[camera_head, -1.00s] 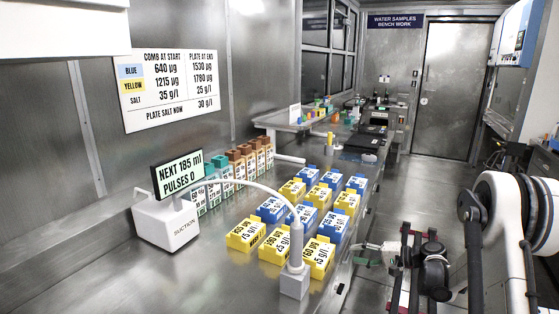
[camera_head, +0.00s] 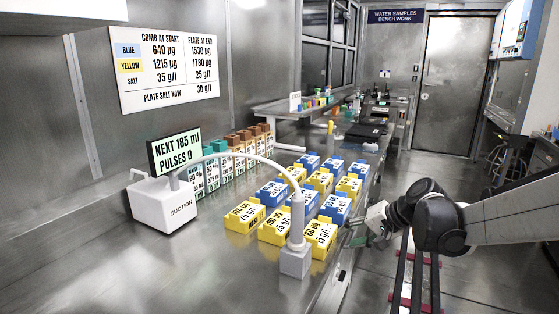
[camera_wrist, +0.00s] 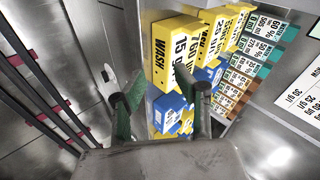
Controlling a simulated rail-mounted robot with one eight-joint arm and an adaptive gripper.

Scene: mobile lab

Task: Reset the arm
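My gripper (camera_head: 362,236) is at the right edge of the bench in the head view, beside the yellow and blue blocks. In the wrist view its two green fingers stand apart, so the gripper (camera_wrist: 168,88) is open, with nothing held between them. Labelled yellow blocks (camera_wrist: 165,55) and blue blocks (camera_wrist: 168,108) show beyond the fingers. My arm reaches in from the right, roughly level.
A white suction device (camera_head: 163,209) with a display (camera_head: 176,151) and curved tube stands left of the blocks. The tube ends at a white post (camera_head: 295,258) on the bench. Teal and brown-topped blocks (camera_head: 238,152) line the back. The front bench surface is clear.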

